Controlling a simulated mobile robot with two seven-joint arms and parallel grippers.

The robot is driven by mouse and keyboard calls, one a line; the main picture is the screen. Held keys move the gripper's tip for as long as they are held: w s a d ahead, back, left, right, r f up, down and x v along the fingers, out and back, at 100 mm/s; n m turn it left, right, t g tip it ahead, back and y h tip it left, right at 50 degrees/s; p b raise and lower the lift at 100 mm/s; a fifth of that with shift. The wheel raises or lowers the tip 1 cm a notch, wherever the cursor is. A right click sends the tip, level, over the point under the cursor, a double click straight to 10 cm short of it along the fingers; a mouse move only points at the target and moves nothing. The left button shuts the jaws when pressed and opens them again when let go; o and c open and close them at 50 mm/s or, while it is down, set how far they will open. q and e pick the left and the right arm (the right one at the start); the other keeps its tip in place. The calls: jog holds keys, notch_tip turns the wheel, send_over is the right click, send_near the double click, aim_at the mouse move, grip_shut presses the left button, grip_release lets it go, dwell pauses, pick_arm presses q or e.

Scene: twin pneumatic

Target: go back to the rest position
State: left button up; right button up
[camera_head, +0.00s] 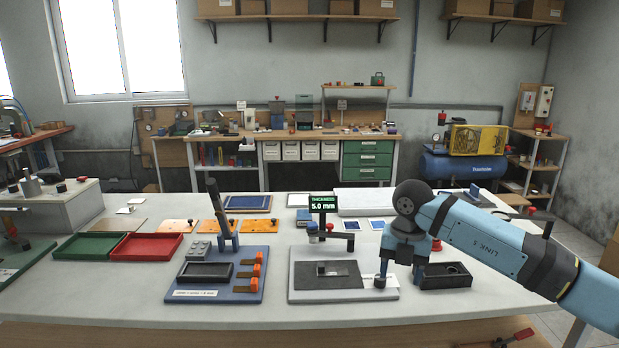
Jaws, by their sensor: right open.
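My right arm comes in from the right. Its gripper (401,276) points down, open, above the right part of the table, between the thickness gauge and a black open box. I see nothing between its fingers. My left gripper is not in view. The thickness gauge (325,252) stands on a light base plate, and its display (323,203) reads 5.0 mm. A dark flat plate (328,275) with a small piece on it lies on that base. The black box (446,282) sits just right of the gripper, partly hidden by it.
A blue fixture (181,291) with a dark tray, orange clamps and an upright lever stands left of the gauge. A red tray (146,247) and a green tray (88,246) lie further left. The front table edge (200,318) is clear.

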jog(key=s+a+f+n+g+y, duration=0.1)
jog(key=s+a+f+y, duration=0.25)
jog(key=a, duration=0.25)
jog(key=s+a+f+n+g+y, duration=0.2)
jog(key=s+a+f+y, duration=0.15)
jog(key=a, duration=0.25)
jog(key=s+a+m+t+y, duration=0.3)
jog(key=s+a+m+y, duration=0.2)
jog(key=s+a+y, duration=0.6)
jog(key=d+f+m+t+h, duration=0.8)
jog(key=d+m+t, duration=0.5)
jog(key=m+t, duration=0.55)
jog(key=s+d+f+m+g+h, duration=0.3)
jog(key=s+d+f+m+g, duration=0.15)
jog(key=s+f, duration=0.35)
jog(key=s+d+f+m+g+h, duration=0.3)
jog(key=s+d+f+m+h, duration=0.15)
jog(key=s+f, duration=0.35)
pick_arm(q)
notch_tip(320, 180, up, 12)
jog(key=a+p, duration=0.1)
jog(key=p, duration=1.2)
jog(key=shift+p, duration=0.35)
pick_arm(e)
notch_tip(320, 180, up, 11)
jog(key=d, duration=0.1)
jog(key=shift+d, duration=0.35)
